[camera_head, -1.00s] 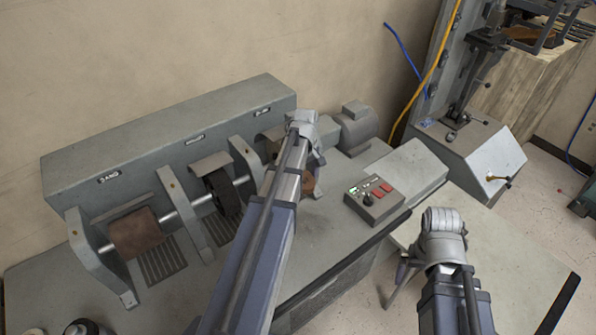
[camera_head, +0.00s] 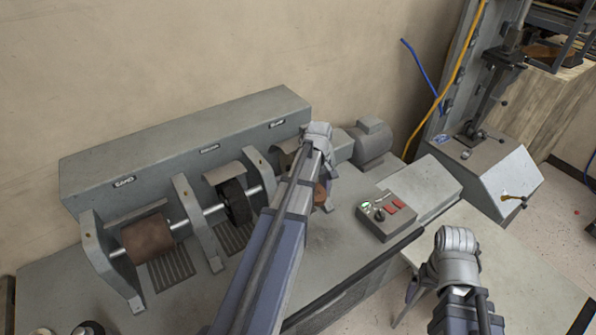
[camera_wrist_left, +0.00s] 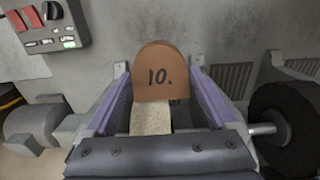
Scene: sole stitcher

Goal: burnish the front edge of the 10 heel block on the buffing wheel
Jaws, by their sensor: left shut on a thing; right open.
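My left gripper (camera_head: 317,150) reaches over the right-hand station of the bench machine. It is shut on the brown heel block (camera_wrist_left: 160,75), which is marked "10." and stands between the purple fingers in the left wrist view. In the head view, a brown part of the block (camera_head: 320,193) shows beside my arm. The buffing wheel at this station is mostly hidden by my left arm. A pale surface (camera_wrist_left: 150,120) shows below the block; I cannot tell whether they touch. My right gripper (camera_head: 458,240) is open and empty over the table at right.
A brown sanding drum (camera_head: 147,238) and a black wheel (camera_head: 235,202) sit on the shaft to the left. A control box (camera_head: 390,215) with a green light and red buttons stands right of my left arm. The motor (camera_head: 371,142) is at the shaft's right end.

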